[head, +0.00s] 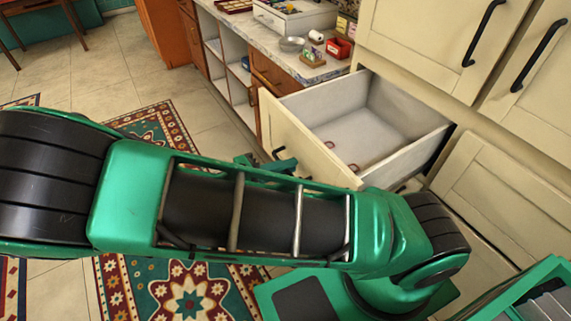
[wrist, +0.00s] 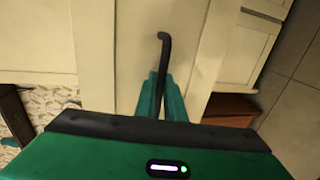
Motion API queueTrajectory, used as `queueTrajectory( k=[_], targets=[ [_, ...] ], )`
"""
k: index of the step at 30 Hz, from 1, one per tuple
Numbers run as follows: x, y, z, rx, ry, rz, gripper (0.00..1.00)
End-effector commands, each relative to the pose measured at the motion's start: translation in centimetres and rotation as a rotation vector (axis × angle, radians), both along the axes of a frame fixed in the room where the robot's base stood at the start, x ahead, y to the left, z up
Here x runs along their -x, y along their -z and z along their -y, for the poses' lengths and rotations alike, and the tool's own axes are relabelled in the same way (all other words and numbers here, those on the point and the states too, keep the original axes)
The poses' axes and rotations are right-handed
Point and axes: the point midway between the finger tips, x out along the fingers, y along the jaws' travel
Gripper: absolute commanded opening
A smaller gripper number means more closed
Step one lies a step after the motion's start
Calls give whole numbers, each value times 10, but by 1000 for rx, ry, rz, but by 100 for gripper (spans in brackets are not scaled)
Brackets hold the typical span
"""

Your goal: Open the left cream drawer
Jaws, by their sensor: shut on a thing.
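The cream drawer (head: 292,137) stands pulled well out of the cream cabinet in the head view, with its pale, mostly empty inside showing. Two small reddish ring-like items (head: 328,145) lie on its bottom. My gripper (head: 282,163) is at the drawer's outer face, partly hidden behind my arm. In the wrist view my green fingers (wrist: 161,92) are shut on the black bar handle (wrist: 164,45) of the drawer front (wrist: 112,35). The lower part of the handle lies between the fingers.
Cream cupboard doors (head: 415,40) with black handles rise at the right. Tiled floor with patterned rugs (head: 160,128) lies in front.

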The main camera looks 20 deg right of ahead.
Motion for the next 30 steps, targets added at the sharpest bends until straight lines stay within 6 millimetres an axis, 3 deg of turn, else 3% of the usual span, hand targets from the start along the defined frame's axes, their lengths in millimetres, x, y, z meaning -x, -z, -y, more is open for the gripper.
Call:
queueTrajectory(
  k=[8,11,12,23,30],
  targets=[
    [-3,1,-1,-6,-7,4,0],
    [-3,1,-1,-6,-6,4,26],
    [-3,1,0,-4,-5,3,27],
    [-1,-1,-4,-2,-3,2,27],
    [3,-7,-40,-4,-5,3,27]
  ],
)
